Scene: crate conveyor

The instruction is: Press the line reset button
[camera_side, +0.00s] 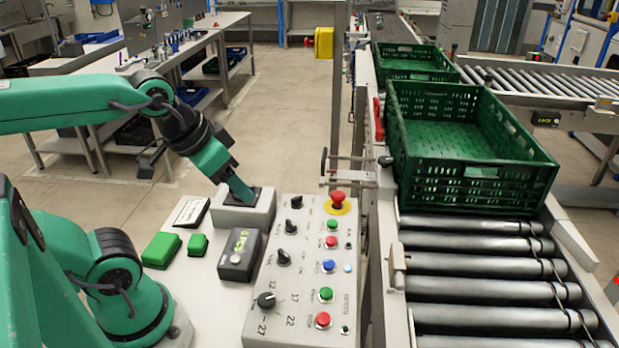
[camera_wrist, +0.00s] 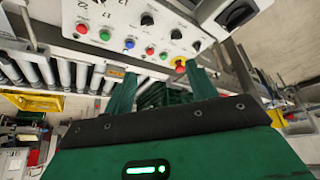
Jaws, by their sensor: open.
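A light grey control panel (camera_side: 265,325) stands beside the conveyor. It carries a blue button (camera_side: 329,266), green and red buttons, black knobs and a red mushroom button (camera_side: 338,197) on a yellow ring. The labels are too small to read, so I cannot tell which is the line reset. The blue button also shows in the wrist view (camera_wrist: 129,43). My gripper (camera_side: 242,193) points down by a small grey box with a dark top, left of the panel's far end; I cannot tell whether they touch. In the wrist view my gripper (camera_wrist: 162,85) is open, with nothing visible between its fingers.
A dark grey box (camera_side: 239,254) with a round button stands left of the panel. Two green blocks (camera_side: 161,250) lie farther left. A green crate (camera_side: 460,135) sits on the conveyor rollers (camera_side: 480,290) at the right. A metal bracket (camera_side: 350,170) stands beyond the panel.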

